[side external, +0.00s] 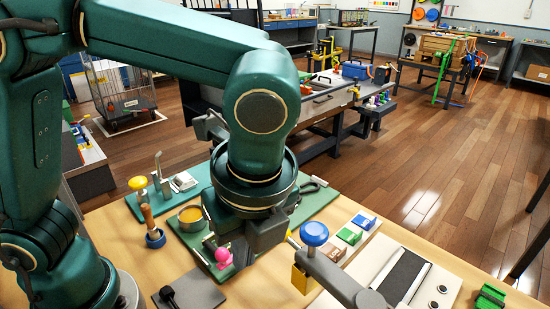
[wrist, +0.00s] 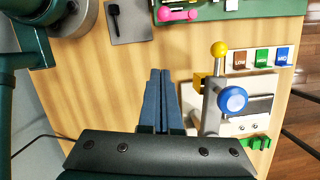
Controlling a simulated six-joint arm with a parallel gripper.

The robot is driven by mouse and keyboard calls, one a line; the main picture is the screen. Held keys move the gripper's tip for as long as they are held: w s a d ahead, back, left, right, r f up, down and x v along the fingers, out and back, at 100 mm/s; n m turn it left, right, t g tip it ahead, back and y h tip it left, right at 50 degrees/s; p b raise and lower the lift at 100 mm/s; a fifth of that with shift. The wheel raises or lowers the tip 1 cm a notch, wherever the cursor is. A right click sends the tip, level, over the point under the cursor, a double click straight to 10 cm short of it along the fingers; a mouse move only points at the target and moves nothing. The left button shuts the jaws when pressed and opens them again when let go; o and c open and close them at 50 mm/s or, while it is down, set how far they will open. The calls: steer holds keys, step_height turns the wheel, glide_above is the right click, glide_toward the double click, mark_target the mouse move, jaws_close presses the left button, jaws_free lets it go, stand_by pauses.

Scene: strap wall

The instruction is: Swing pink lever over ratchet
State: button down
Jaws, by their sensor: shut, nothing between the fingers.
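The pink lever (wrist: 178,15) lies at the top edge of the wrist view, on the front edge of a green board. It also shows in the side view as a pink knob (side external: 223,256) below my wrist. Small metal parts stand around it; I cannot tell which is the ratchet. My gripper (wrist: 160,73) is shut and empty, its two dark blue fingers side by side over bare wooden table. In the wrist view the fingertips are apart from the lever, which is ahead and slightly right. In the side view my wrist hides part of the board.
A blue knob (wrist: 232,99) and a yellow knob (wrist: 218,48) stand on a grey fixture to the right of my fingers. A dark pad (wrist: 129,24) with a black tool lies ahead left. Coloured tags (wrist: 262,58) sit farther right. Bare table lies to the left.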

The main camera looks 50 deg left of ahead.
steer(key=x, duration=0.9)
steer(key=shift+s+a+f, duration=0.1)
steer(key=shift+a+f, duration=0.05)
steer(key=shift+f, duration=0.25)
steer(key=shift+w+a+r, duration=0.1)
steer(key=shift+w+a, duration=0.05)
steer(key=shift+a, duration=0.45)
steer(key=shift+w+a+r, duration=0.1)
steer(key=shift+w+a, duration=0.05)
steer(key=shift+a, duration=0.4)
steer(key=shift+w+a+r, duration=0.15)
steer(key=shift+a, duration=0.6)
